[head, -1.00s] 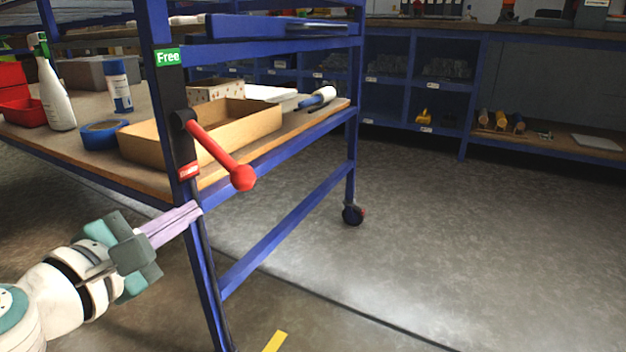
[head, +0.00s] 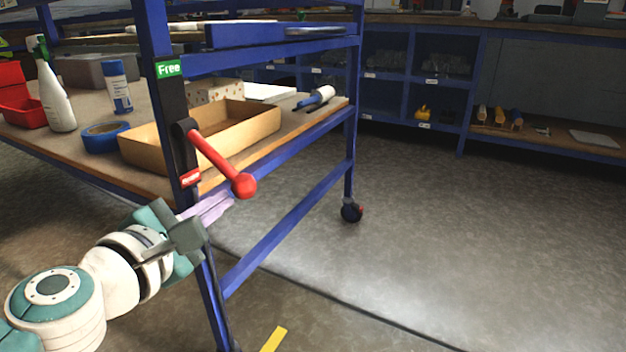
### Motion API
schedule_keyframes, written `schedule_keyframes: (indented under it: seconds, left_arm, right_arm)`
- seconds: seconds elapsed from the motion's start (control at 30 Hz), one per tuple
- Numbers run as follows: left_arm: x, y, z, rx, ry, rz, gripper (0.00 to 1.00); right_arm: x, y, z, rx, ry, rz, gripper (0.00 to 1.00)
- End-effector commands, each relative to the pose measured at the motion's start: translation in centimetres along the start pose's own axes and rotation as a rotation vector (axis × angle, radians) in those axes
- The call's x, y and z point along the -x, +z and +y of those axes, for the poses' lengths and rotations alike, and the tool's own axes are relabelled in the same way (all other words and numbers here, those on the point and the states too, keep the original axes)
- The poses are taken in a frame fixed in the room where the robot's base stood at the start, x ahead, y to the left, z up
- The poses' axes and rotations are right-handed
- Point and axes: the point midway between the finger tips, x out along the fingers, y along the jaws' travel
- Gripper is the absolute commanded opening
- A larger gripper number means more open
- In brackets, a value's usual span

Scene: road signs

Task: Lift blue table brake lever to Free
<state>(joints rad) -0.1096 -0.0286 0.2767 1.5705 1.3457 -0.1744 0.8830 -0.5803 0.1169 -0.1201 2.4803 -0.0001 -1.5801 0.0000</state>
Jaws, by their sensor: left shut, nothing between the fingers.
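The red brake lever (head: 218,162) is mounted on the front post of the blue table (head: 287,222). It slopes down to the right from its pivot and ends in a red ball knob (head: 244,186). A green "Free" label (head: 169,69) is above the pivot, and a red label (head: 190,177) is below it. My left gripper (head: 226,197) is shut and empty, with its pale purple fingers just below and left of the knob. I cannot tell whether they touch it. My right gripper is not in view.
On the table's wooden shelf are a cardboard tray (head: 262,128), blue tape (head: 104,136), a white spray bottle (head: 56,95), a blue-and-white can (head: 118,88) and a red bin (head: 22,105). Blue shelving stands behind. The floor (head: 450,230) to the right is clear.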

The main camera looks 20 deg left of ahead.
Motion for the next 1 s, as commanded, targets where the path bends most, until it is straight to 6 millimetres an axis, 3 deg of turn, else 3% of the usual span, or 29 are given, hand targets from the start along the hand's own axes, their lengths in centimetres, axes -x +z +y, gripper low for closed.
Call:
schedule_keyframes:
  seconds: [0.57, 0.77, 1.0]
  left_arm:
    - [0.3, 1.5, 0.4, 0.104, -0.026, -0.003, 0.0]
    - [0.6, 2.8, 1.0, 0.196, -0.047, -0.004, 0.0]
    - [1.1, 5.2, 2.2, 0.395, -0.097, -0.005, 0.0]
  right_arm:
    - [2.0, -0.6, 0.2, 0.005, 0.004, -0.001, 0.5]
    - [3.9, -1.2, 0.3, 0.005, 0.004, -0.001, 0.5]
    - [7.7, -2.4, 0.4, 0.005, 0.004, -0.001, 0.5]
